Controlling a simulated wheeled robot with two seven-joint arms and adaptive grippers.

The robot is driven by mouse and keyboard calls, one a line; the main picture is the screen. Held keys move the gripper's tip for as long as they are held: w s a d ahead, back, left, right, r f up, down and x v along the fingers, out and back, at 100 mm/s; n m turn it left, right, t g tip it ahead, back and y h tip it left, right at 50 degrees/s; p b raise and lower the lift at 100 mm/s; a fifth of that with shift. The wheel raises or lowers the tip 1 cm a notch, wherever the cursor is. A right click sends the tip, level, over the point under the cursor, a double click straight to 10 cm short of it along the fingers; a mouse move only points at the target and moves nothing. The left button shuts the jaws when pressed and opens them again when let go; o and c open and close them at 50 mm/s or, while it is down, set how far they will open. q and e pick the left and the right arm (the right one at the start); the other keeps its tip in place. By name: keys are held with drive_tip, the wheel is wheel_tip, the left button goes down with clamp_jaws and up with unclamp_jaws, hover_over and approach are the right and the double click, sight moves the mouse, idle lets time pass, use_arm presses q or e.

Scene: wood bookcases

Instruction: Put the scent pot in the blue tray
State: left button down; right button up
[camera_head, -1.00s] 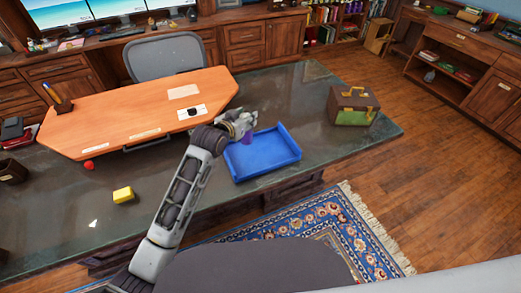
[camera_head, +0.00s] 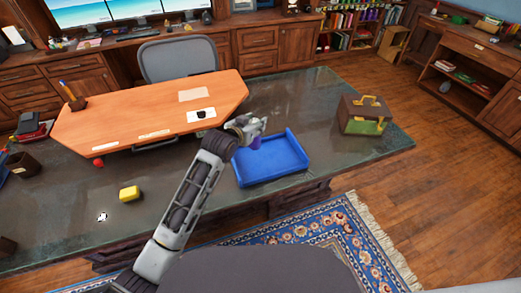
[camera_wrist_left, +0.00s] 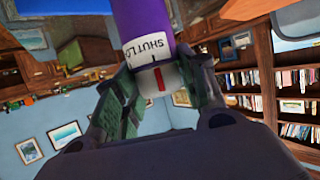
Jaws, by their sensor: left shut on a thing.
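My left gripper (camera_head: 250,126) is shut on a purple and white cylinder with printed lettering, which I take as the scent pot (camera_wrist_left: 150,38). In the left wrist view the fingers (camera_wrist_left: 157,95) close on its white end. In the head view only a small purple part of the pot (camera_head: 256,143) shows below the gripper. The blue tray (camera_head: 272,176) lies on the dark desk, and its inside looks empty. The gripper and pot appear over the tray's back left corner; their height above it is hard to tell. My right gripper is not in view.
A green and brown case (camera_head: 364,116) stands right of the tray on the dark desk (camera_head: 300,98). A yellow block (camera_head: 130,193) and a red ball (camera_head: 98,162) are on the left. A raised orange wood board (camera_head: 150,117) lies behind the arm.

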sight(255, 142)
use_arm(q)
drive_tip(key=shift+f, duration=2.7)
drive_tip(key=shift+f, duration=2.05)
drive_tip(key=c, duration=0.9)
unclamp_jaws()
drive_tip(key=shift+o, duration=0.2)
drive_tip(key=shift+s, duration=0.1)
drive_tip(key=v, duration=1.2)
drive_tip(key=shift+a, duration=0.1)
